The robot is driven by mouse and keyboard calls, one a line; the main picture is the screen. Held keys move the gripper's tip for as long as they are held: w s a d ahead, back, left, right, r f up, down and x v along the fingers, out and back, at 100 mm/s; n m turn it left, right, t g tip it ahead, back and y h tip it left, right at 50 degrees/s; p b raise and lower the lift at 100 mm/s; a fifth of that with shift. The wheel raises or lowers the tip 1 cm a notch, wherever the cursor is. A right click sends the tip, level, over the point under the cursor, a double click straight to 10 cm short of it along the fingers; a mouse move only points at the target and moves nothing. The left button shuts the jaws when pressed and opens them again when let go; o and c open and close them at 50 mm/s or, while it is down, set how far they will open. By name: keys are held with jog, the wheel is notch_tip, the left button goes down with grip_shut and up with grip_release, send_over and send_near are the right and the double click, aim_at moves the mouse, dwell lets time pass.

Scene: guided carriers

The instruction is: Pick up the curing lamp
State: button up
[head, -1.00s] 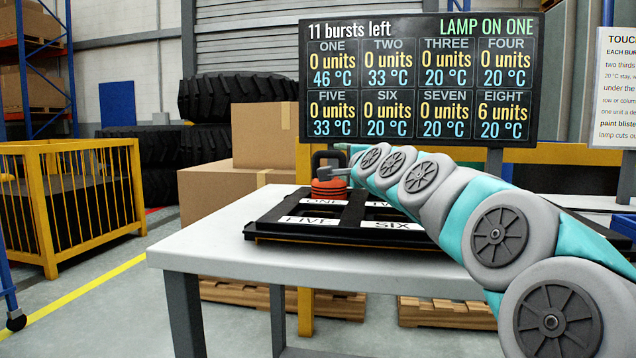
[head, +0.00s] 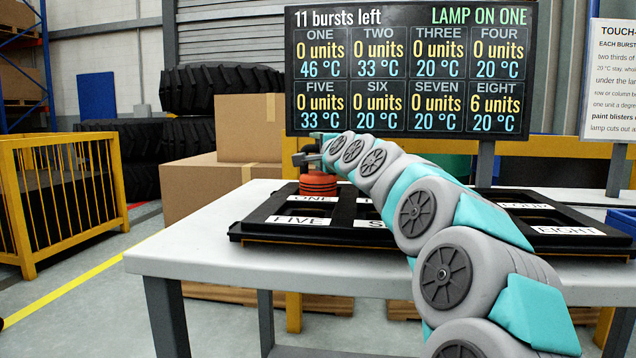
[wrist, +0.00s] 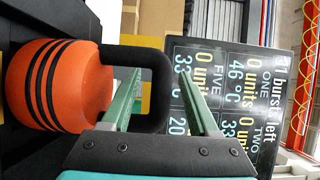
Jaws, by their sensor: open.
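The curing lamp (head: 318,184) is a squat orange body with dark bands and a black loop handle. In the head view it stands upright on the ONE cell at the rack's left end. In the wrist view the lamp (wrist: 48,85) appears sideways, with its handle (wrist: 160,85) pointing right. My gripper (wrist: 160,63) is open, with green fingers. One finger overlaps the loop's opening and the other lies outside, so the handle's outer bar appears between them. I cannot tell whether they touch it. In the head view my gripper (head: 308,156) is at the handle, partly hidden by my arm.
A black rack (head: 262,228) with numbered cells lies on the grey table (head: 190,240). A display board (head: 410,70) reads "LAMP ON ONE" and "11 bursts left". Cardboard boxes (head: 205,190) and a yellow cage (head: 65,190) stand behind and left. The table's front left is clear.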

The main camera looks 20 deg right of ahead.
jog(key=shift+w+d, duration=0.1)
jog(key=shift+w, duration=0.65)
jog(key=shift+c, duration=0.3)
grip_shut()
dwell(0.5)
